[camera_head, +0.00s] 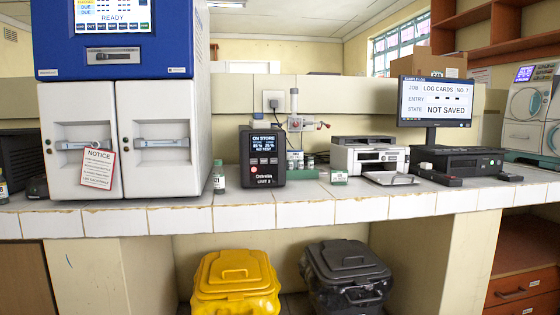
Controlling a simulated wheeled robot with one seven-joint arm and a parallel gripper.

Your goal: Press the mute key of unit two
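A small black unit (263,172) stands upright on the white tiled counter, near the middle of the camera_head view. Its lit display (264,142) shows small lines of text. A printed label low on its front (264,181) seems to name a unit, but its number is too small to read surely. I cannot make out a mute key on it. My gripper is not in view.
Small vials (219,176) stand left of the black unit. A yellow bin (236,281) and a dark bin (346,278) stand under the counter (275,215).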

